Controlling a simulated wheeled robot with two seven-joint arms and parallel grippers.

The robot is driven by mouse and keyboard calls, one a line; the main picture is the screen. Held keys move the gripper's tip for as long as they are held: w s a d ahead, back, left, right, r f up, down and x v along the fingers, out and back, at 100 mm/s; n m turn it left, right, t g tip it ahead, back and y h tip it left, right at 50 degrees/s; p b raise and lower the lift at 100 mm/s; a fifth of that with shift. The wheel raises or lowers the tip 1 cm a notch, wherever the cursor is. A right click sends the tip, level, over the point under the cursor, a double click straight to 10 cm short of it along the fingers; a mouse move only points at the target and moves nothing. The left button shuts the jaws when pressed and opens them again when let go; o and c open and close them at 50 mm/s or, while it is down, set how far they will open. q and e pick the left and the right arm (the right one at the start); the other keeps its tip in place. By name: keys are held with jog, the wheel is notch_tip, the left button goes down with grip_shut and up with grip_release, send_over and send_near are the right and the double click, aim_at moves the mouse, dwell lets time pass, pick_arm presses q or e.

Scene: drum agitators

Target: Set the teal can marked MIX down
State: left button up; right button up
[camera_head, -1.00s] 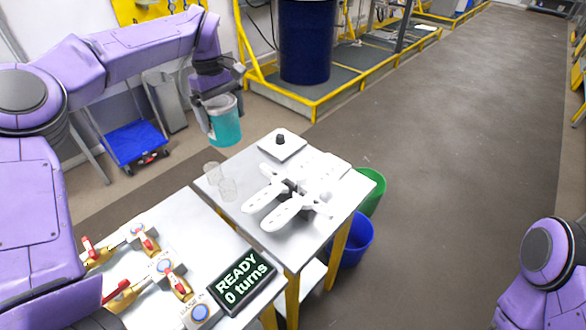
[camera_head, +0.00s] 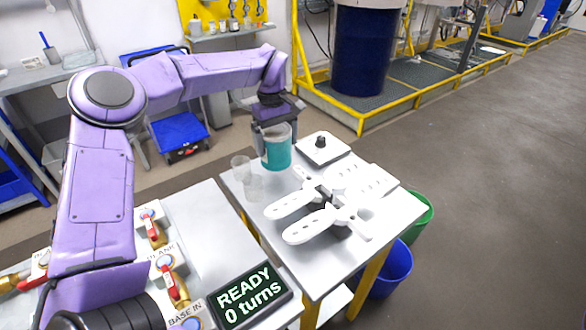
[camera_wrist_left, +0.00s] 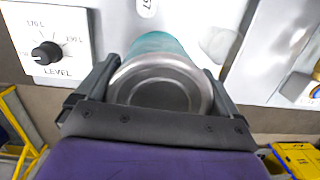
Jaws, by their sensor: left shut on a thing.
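The teal can (camera_head: 277,152) is held upright by my left gripper (camera_head: 277,127), which is shut on it near its pale top band. In the head view the can shows in front of the back left part of the white table (camera_head: 236,184); I cannot tell whether its base touches the top. In the left wrist view the can's grey round end (camera_wrist_left: 160,88) sits between the two fingers (camera_wrist_left: 160,82). The MIX marking is not readable. My right gripper is not in view.
Clear cups (camera_head: 241,168) stand left of the can. A level dial plate (camera_head: 323,148) and white paddle-shaped parts (camera_head: 310,222) lie to its right. A READY display (camera_head: 250,294) and valves (camera_head: 170,280) are on the nearer table.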

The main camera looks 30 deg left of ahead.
pick_arm(q)
jog(key=shift+f, duration=2.55)
jog(key=o, duration=1)
jog(key=shift+f, duration=0.1)
